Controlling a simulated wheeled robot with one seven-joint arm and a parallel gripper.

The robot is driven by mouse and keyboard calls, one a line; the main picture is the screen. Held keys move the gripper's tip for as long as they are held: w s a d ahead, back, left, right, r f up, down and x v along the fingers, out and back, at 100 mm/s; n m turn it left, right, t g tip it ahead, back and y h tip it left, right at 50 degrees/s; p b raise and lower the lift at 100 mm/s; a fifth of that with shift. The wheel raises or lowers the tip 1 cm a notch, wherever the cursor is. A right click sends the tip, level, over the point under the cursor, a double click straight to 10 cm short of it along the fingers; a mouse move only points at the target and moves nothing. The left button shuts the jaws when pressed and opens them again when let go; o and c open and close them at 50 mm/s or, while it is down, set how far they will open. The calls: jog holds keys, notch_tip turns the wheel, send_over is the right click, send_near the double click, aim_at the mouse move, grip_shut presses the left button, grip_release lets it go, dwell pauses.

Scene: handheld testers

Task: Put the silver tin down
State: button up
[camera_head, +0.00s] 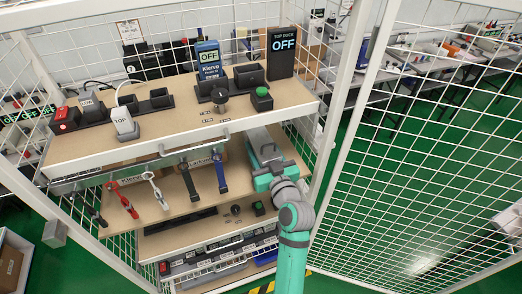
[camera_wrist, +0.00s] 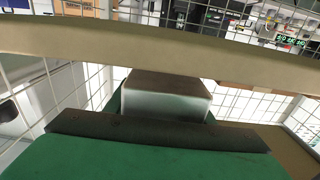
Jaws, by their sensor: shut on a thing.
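The silver tin (camera_wrist: 166,103) shows in the wrist view as a boxy metallic block with a dark brownish top, straight ahead of my gripper. My gripper (camera_wrist: 160,118) is shut on it; the dark bar and green body of the gripper hide the tin's lower part. In the head view my gripper (camera_head: 268,160) is at the right end of the rack's middle shelf (camera_head: 177,192), below the top shelf. A grey shape there is partly covered by my gripper. I cannot tell whether the tin touches the shelf.
The top shelf (camera_head: 185,118) overhangs close by, with a green-button box (camera_head: 262,99), a handheld tester (camera_head: 208,60) and a display block (camera_head: 282,53) on it. Several straps or tools, including a blue one (camera_head: 219,172), lie left on the middle shelf. White mesh (camera_head: 440,150) stands to the right.

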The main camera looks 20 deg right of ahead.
jog(key=shift+d+f, duration=0.15)
jog(key=shift+f, duration=0.6)
jog(key=shift+w, duration=0.15)
jog(key=shift+s+d+f, duration=0.1)
jog(key=shift+s+d, duration=0.1)
jog(key=shift+d, duration=0.05)
jog(key=o, duration=1.4)
jog(key=shift+a+f, duration=0.1)
jog(key=o, duration=0.3)
jog(key=shift+w+a, duration=0.1)
jog(key=shift+a, duration=0.3)
jog(key=shift+d, duration=0.1)
